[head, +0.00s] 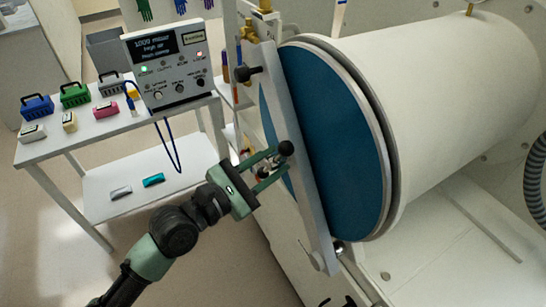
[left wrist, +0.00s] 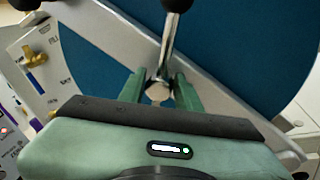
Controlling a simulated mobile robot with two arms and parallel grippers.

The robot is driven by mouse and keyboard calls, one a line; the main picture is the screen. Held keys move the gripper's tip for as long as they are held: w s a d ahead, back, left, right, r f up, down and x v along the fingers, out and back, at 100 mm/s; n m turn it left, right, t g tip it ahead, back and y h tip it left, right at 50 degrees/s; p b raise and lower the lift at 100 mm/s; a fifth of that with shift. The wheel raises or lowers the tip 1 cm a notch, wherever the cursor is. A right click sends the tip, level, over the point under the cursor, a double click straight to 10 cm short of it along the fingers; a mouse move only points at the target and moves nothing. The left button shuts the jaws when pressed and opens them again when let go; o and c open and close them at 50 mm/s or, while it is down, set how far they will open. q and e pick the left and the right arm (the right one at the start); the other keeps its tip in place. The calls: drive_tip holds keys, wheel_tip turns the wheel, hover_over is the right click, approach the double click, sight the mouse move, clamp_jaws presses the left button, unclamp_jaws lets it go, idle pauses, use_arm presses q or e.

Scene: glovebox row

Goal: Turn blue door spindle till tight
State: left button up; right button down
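The blue door (head: 325,130) is a round disc on the end of the pale cylinder, with a grey bar (head: 296,150) across it. The spindle's metal handle (left wrist: 170,38) ends in a black knob (head: 286,148) near the bar's middle. My left gripper (head: 281,161) is at the spindle, its green fingers apart on either side of the metal hub (left wrist: 158,92). In the left wrist view the gripper (left wrist: 160,78) shows gaps beside the hub; firm contact cannot be made out. My right gripper is not in view.
Another black knob (head: 240,75) and brass fittings are near the bar's upper end. A white cart (head: 100,130) at left carries a control box (head: 170,65), several coloured cases and small blocks. A ribbed hose (head: 537,185) hangs at far right. Floor between cart and door is clear.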

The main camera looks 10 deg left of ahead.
use_arm(q)
drive_tip(key=shift+w+d, duration=0.15)
drive_tip(key=shift+w, duration=0.05)
drive_tip(key=shift+c, duration=0.2)
clamp_jaws()
idle(1.2)
